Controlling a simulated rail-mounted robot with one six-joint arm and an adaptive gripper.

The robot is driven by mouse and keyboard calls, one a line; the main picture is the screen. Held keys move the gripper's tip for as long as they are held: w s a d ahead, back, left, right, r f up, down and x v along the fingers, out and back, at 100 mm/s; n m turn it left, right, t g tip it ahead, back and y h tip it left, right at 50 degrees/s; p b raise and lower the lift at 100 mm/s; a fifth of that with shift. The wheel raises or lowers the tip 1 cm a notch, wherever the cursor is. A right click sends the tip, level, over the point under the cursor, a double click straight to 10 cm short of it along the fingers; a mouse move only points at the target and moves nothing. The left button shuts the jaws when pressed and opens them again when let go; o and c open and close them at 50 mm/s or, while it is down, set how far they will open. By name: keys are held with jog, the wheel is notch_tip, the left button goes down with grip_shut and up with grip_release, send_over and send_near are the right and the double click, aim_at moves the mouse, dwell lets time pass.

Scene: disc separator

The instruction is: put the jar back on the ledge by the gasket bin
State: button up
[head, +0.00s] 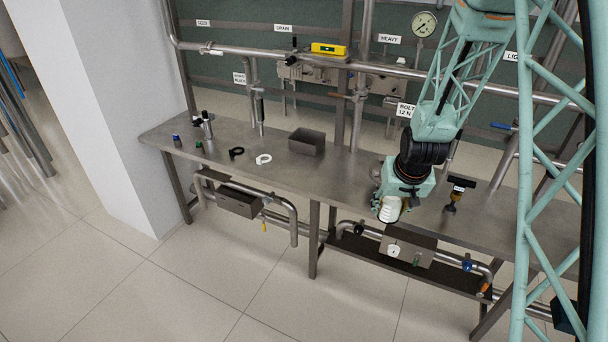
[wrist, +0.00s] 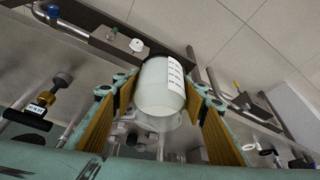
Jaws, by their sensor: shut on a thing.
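A dark ledge (head: 395,263) runs under the bench front, below the jar. An open grey bin (head: 306,143) stands on the bench. No gasket label is legible, so I cannot tell which bin is meant.
Grey boxes hang at the bench front, one at left (head: 238,201) and one at right (head: 412,243), among pipes and small valves. A black-handled valve (head: 455,192) stands right of my gripper. Black (head: 236,152) and white (head: 263,159) rings lie on the bench (head: 338,172).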

jog(key=w+a+f, duration=0.1)
jog(key=w+a, duration=0.5)
jog(key=w, duration=0.2)
jog(key=w+a+f+n+p, duration=0.1)
jog(key=w+a+f, duration=0.1)
jog(key=w+a, duration=0.4)
jog(key=w+a+f+n+y, duration=0.1)
jog(key=w+a+f, duration=0.1)
jog(key=w+a, duration=0.4)
jog(key=shift+w+a+f, duration=0.1)
jog(key=shift+w+a, duration=0.05)
jog(key=shift+w, duration=0.85)
jog(key=shift+w+a, duration=0.1)
jog(key=shift+w, duration=0.85)
jog(key=shift+w+a, duration=0.2)
jog(key=w+a, duration=0.3)
jog(key=w+a+f, duration=0.1)
jog(key=w+a, duration=0.6)
jog(key=a, duration=0.1)
jog(key=shift+w+a+f, duration=0.15)
jog(key=shift+f, duration=0.1)
jog(key=shift+w+a, duration=0.2)
jog(key=shift+f, duration=1.8)
jog(key=shift+f, duration=0.2)
